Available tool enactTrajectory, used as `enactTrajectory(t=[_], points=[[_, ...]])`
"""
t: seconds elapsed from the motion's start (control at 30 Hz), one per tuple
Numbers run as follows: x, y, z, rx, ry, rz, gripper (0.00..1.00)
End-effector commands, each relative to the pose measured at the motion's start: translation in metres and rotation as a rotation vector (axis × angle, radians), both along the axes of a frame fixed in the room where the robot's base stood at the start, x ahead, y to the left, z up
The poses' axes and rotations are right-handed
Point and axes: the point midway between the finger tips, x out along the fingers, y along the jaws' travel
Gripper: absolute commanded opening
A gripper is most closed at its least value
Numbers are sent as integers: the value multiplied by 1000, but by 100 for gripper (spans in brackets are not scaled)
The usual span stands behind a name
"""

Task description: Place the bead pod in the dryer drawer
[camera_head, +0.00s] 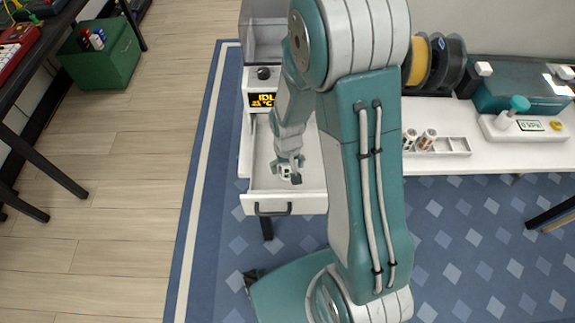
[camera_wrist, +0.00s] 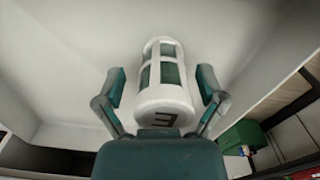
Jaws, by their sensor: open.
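The bead pod (camera_wrist: 163,90) is a white caged cylinder with dark green windows and a dark mark on its near end. In the wrist view it sits between my fingers, with a gap on each side. My gripper (camera_wrist: 161,98) is open around it. In the head view my gripper (camera_head: 288,172) is low inside the pulled-out dryer drawer (camera_head: 270,202), near its front, with a small white part of the pod (camera_head: 285,172) showing there. Whether the pod rests on the drawer floor is hard to tell. My arm hides the drawer's right side.
The dryer (camera_head: 262,83) has a lit orange display. To the right, a white tray (camera_head: 455,146) holds two similar pods on the bench (camera_head: 450,110). Filament spools (camera_head: 435,62) and a teal case (camera_head: 520,88) stand behind. A green bin (camera_head: 100,62) is on the floor at left.

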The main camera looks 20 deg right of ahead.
Motion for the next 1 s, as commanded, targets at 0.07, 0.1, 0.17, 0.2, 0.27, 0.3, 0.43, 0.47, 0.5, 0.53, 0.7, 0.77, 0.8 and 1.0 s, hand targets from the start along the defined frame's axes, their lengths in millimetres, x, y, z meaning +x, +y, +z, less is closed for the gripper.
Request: enactTrajectory(t=[0.07, 0.1, 0.17, 0.2, 0.27, 0.3, 0.43, 0.47, 0.5, 0.53, 0.7, 0.77, 0.8, 1.0], points=[[0, 0, 0, 0, 0, 0, 90], [0, 0, 0, 0, 0, 0, 90], [0, 0, 1, 0, -1, 0, 90], [0, 0, 2, 0, -1, 0, 90], [1, 0, 7, 0, -4, 0, 90], [1, 0, 12, 0, -5, 0, 90], [1, 0, 34, 1, -7, 0, 90], [1, 0, 40, 1, -7, 0, 90], [2, 0, 48, 1, -8, 0, 90], [1, 0, 54, 1, -7, 0, 90], [1, 0, 88, 0, -7, 0, 90], [1, 0, 98, 0, -6, 0, 90], [1, 0, 104, 0, -4, 0, 90], [0, 0, 122, 0, -3, 0, 90]])
